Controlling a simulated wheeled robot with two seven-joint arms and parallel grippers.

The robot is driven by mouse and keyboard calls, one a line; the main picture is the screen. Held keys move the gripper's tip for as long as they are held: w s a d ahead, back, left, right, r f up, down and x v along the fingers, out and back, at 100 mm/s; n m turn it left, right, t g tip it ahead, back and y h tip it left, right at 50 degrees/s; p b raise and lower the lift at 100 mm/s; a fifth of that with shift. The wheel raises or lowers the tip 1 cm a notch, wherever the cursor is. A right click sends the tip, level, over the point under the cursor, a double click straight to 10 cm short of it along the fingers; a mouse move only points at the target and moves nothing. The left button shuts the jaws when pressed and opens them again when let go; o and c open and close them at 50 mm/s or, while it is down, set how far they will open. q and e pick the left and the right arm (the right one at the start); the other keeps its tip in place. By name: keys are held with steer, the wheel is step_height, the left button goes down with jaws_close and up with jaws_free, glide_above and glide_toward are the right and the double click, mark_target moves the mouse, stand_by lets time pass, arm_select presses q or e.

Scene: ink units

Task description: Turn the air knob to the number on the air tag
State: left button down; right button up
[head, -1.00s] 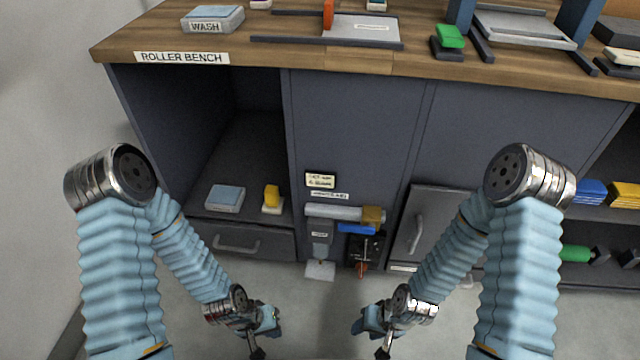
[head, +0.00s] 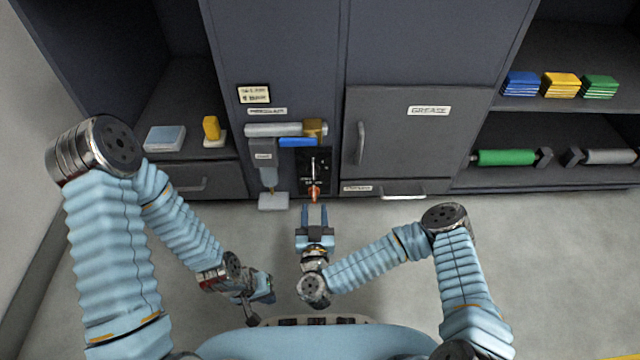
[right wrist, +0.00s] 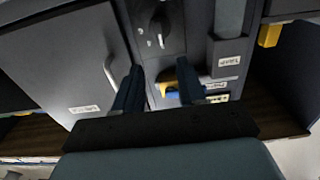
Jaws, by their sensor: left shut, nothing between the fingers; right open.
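A black panel (head: 322,163) with white marks is on the cabinet front. An orange-red pointer-like part (head: 314,192) sits at its lower end; the number it points to is too small to read. A cream tag (head: 254,94) is on the cabinet up and left of it, its writing illegible; a white label (head: 267,111) is below. My right gripper (head: 314,209) is open and empty, just in front of the panel's lower end, apart from it. In the right wrist view its fingers (right wrist: 159,75) spread below a dark knob (right wrist: 157,29). My left gripper (head: 265,291) is shut and empty, low and left.
A grey cylinder (head: 272,130) and a blue bar (head: 297,142) are above the panel. A grey fixture with a pale foot (head: 273,201) stands to its left. The grease door (head: 400,145) with its handle is to the right. The floor in front is clear.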

mark_target(314, 177)
steer(key=w+b, duration=0.2)
steer(key=w, duration=1)
steer(key=shift+w, duration=0.15)
steer(key=shift+c, duration=0.4)
jaws_close()
